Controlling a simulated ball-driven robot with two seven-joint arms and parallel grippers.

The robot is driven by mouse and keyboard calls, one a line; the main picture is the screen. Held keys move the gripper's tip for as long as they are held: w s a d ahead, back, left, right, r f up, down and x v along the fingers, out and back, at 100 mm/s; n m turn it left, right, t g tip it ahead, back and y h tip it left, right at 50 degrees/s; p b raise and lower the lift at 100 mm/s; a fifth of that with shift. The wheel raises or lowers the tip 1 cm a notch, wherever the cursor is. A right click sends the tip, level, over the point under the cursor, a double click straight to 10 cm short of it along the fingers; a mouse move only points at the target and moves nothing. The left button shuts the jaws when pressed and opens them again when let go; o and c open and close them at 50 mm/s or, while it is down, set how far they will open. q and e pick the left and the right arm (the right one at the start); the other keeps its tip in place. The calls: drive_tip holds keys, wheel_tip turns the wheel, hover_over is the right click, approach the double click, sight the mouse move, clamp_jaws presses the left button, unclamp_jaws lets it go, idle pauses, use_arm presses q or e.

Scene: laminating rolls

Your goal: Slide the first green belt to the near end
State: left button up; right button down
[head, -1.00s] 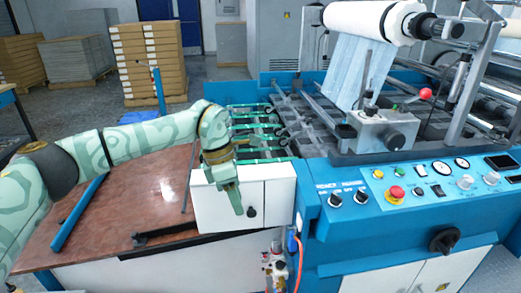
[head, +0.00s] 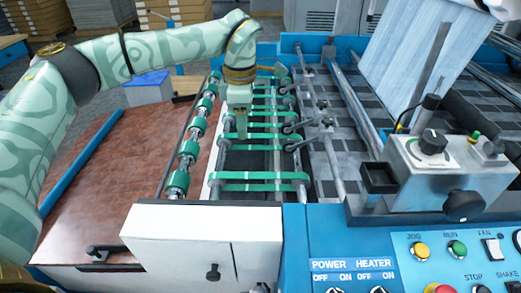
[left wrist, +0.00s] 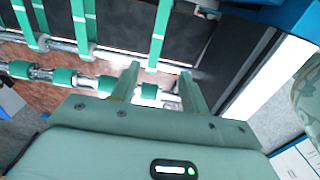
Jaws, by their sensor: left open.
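Several green belts run across between two shafts on the blue machine. The nearest green belt (head: 262,187) lies by the white cabinet at the front. My left gripper (head: 241,128) points down at the left ends of belts farther back. In the left wrist view, my left gripper (left wrist: 160,75) is open, with one finger on each side of a green belt (left wrist: 159,38) where it meets the shaft. I cannot tell whether either finger touches it. Other belts (left wrist: 85,22) lie to its left there. My right gripper is not in view.
A roller shaft with green collars (head: 187,150) runs left of the belts, beside the brown table (head: 110,165). The white cabinet (head: 205,240) stands at the near end. A control box (head: 440,165) and bars stand to the right.

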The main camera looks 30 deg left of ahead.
use_arm(q)
drive_tip(key=b, duration=0.2)
hover_over(247, 175)
wheel_tip(247, 175, down, 4)
wheel_tip(247, 175, down, 12)
drive_tip(key=b, duration=0.3)
drive_tip(key=shift+f+b, duration=0.1)
drive_tip(key=shift+b, duration=0.2)
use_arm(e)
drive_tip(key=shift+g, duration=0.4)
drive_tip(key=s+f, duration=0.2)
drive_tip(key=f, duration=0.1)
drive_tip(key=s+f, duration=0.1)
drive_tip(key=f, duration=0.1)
